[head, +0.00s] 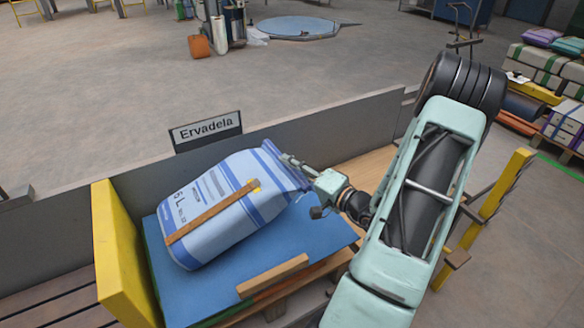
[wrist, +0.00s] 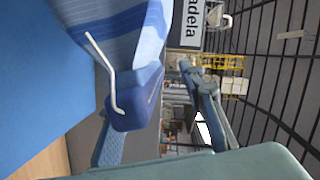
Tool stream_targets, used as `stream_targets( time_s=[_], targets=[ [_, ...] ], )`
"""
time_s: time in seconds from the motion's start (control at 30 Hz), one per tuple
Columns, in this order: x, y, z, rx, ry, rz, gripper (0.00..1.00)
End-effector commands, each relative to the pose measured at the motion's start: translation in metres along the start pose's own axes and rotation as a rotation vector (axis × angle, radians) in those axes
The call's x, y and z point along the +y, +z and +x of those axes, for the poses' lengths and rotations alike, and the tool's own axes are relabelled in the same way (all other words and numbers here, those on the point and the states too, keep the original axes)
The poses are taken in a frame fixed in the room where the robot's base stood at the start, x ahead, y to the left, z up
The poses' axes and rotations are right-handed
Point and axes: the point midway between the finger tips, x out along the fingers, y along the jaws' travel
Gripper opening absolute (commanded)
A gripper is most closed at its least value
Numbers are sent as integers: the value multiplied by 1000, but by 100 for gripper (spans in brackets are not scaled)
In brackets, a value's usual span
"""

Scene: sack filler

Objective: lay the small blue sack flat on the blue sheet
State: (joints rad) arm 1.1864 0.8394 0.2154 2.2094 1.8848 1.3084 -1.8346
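The small blue sack (head: 215,195) lies on its side on the blue sheet (head: 200,293), its printed face up and its gathered end toward the back right. That end looks slightly raised. A brown strip runs across the printed face. My gripper (head: 292,162) is at the gathered end. In the wrist view the sack's dark blue end (wrist: 137,108), with a white bent tie, is close to the left finger. The fingers of my gripper (wrist: 152,102) stand apart there, with a visible gap. Whether either touches the sack is unclear.
A yellow board (head: 120,255) stands at the sheet's left, and a grey wall with an "Ervadela" sign (head: 206,130) runs behind. A wooden block (head: 273,275) lies on the sheet's front edge. A yellow post (head: 490,215) stands right. Stacked sacks (head: 550,65) are farther off.

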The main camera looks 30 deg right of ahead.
Motion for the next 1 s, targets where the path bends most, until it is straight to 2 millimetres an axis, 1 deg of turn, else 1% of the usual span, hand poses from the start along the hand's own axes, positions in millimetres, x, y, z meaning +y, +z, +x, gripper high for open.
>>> stream_targets(
  time_s=[0.07, 0.17, 0.27, 0.5, 0.6, 0.7, 0.83, 1.0],
  targets=[
    [-1, 0, -2, -1, -3, 1, 36],
    [-1, -1, -12, 2, -2, 1, 36],
    [-1, -1, -29, 4, -3, 2, 36],
    [-1, -2, -81, 6, -4, 2, 36],
    [-1, -2, -98, 5, -5, 3, 36],
    [-1, -2, -110, 4, -5, 3, 36],
    [-1, -1, -118, 3, -6, 4, 36],
    [-2, 0, -120, 1, -7, 4, 36]
  ],
)
